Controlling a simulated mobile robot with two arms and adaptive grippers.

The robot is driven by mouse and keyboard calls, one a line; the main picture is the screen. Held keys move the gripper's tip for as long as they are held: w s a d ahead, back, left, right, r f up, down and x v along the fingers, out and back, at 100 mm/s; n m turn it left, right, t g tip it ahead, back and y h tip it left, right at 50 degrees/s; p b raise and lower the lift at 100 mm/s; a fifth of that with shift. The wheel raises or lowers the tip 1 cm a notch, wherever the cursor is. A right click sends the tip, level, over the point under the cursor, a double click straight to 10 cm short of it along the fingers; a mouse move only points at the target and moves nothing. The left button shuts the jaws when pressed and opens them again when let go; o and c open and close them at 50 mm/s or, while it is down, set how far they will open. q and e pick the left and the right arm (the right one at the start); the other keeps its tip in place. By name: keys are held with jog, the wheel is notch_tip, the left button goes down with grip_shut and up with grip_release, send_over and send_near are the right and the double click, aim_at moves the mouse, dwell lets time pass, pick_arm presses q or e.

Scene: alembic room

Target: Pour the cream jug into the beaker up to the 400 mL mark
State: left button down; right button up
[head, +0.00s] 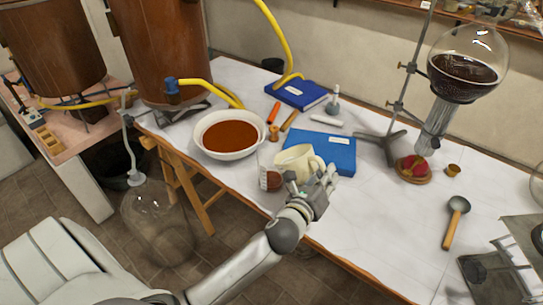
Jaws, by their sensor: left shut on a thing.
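The cream jug (292,161) is near the front edge of the white table, with its open top and handle showing. My left gripper (322,182) is shut on the jug at its right side and hides part of it. The jug looks a little tilted, and I cannot tell whether anything flows from it. The clear beaker (271,178) stands just left of the jug, close to the table's front edge, with dark red-brown liquid in its lower part. Its marks are too small to read. My right gripper is not in view.
A white bowl (257,146) of red-brown liquid stands behind and left of the beaker. A blue book (330,148) lies behind the jug. A stand with a glass flask (467,60), a red item on a round base (413,168) and a ladle (455,220) are right. The table's middle right is clear.

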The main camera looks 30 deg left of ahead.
aim_at(322, 161)
pick_arm(q)
jog(key=shift+a+r+p, duration=0.15)
jog(key=shift+r+p, duration=0.35)
dwell(0.5)
jog(key=shift+a+r+n+p, duration=0.2)
jog(key=shift+r+n+p, duration=0.2)
jog(key=shift+p, duration=0.25)
dwell(0.6)
jog(key=shift+a+r+n+p, duration=0.25)
jog(key=shift+r+p, duration=0.25)
jog(key=shift+p, duration=0.25)
dwell(0.8)
jog(key=shift+w+a+r+n+h+p, duration=0.1)
jog(key=shift+a+r+n+p, duration=0.15)
jog(key=shift+p, duration=0.25)
jog(key=shift+a+r+n+h+p, duration=0.1)
jog(key=shift+r+n+p, duration=0.1)
jog(key=shift+r+p, duration=0.3)
jog(key=shift+w+a+r+n+h+p, duration=0.1)
jog(key=shift+a+r+n+p, duration=0.1)
jog(key=shift+p, duration=0.35)
dwell(2.7)
